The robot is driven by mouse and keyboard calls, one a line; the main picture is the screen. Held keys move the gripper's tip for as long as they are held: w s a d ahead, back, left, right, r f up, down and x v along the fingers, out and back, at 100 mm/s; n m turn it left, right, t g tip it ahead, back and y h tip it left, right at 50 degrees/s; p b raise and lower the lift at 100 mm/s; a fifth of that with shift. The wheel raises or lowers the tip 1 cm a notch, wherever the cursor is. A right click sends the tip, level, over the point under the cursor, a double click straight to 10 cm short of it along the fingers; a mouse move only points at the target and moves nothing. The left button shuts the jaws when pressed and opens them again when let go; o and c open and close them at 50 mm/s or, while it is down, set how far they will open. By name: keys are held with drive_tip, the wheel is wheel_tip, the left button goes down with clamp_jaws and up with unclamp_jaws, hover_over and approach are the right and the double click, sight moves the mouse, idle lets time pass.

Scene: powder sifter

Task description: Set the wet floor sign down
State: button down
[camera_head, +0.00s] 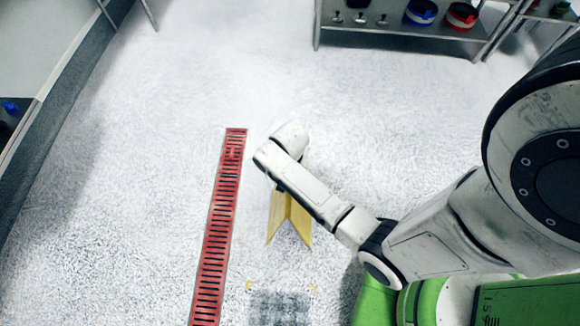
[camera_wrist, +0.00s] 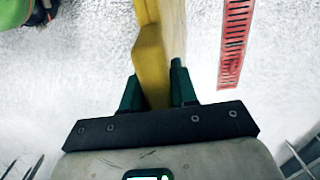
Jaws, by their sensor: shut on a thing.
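The yellow wet floor sign (camera_head: 288,215) is partly hidden behind my arm in the head view. Its two panels spread apart like a folded board, and its upper part is covered by my arm. In the wrist view the sign (camera_wrist: 154,50) runs up from between the two green fingers of my gripper (camera_wrist: 158,92), which are shut on it. My gripper is hidden under my arm in the head view. I cannot tell whether the sign's lower edges touch the floor.
A red floor grate (camera_head: 217,230) runs along the floor left of the sign; it also shows in the wrist view (camera_wrist: 235,40). A dark floor patch with yellow corner marks (camera_head: 280,306) lies below the sign. A metal shelf (camera_head: 400,35) stands at the back. Floor around is clear.

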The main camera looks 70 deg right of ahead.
drive_tip(key=shift+f, duration=0.75)
drive_tip(key=c, duration=0.9)
unclamp_jaws()
